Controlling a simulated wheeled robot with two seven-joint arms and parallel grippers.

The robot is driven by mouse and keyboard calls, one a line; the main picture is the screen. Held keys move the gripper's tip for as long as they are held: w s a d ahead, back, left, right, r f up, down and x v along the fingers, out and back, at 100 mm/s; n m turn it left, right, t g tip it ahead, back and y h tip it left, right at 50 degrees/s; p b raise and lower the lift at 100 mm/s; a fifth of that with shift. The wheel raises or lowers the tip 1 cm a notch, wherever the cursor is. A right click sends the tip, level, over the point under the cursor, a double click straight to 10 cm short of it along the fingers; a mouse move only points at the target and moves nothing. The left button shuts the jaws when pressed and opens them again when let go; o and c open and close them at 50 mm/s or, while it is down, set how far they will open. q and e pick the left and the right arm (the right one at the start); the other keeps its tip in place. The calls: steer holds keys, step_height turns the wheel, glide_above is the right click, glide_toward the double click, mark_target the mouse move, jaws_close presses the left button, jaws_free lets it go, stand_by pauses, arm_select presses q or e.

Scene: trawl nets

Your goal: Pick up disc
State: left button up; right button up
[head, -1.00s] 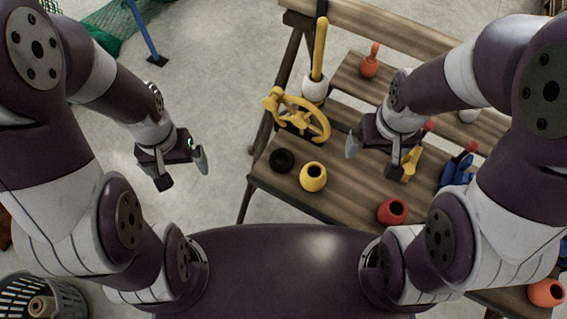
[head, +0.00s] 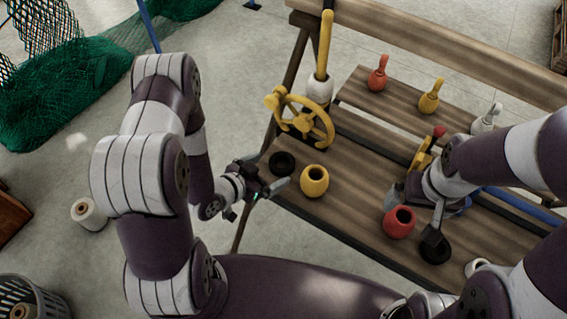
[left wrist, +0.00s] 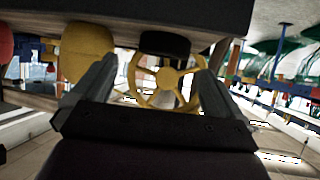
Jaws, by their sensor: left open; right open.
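A small black disc (head: 282,163) lies on the wooden bench top near its left end, between the yellow handwheel and the yellow pot. In the left wrist view the black disc (left wrist: 165,46) is ahead, between the finger directions. My left gripper (head: 264,193) is open and empty, just off the bench's left edge and short of the disc. Its two fingers (left wrist: 152,80) also show in the left wrist view.
A yellow pot (head: 314,181) stands close to the disc, and a yellow handwheel (head: 301,120) stands behind it. A red pot (head: 399,222) is near my right gripper. Several floats (head: 378,74) stand on a raised shelf.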

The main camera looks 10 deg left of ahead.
mark_target(287, 159)
arm_select(q)
steer(key=x, duration=0.5)
steer(key=shift+w, duration=0.4)
steer(key=c, duration=1.1)
step_height(287, 159, up, 10)
steer(key=shift+r+p, duration=0.1)
steer(key=shift+p, duration=0.65)
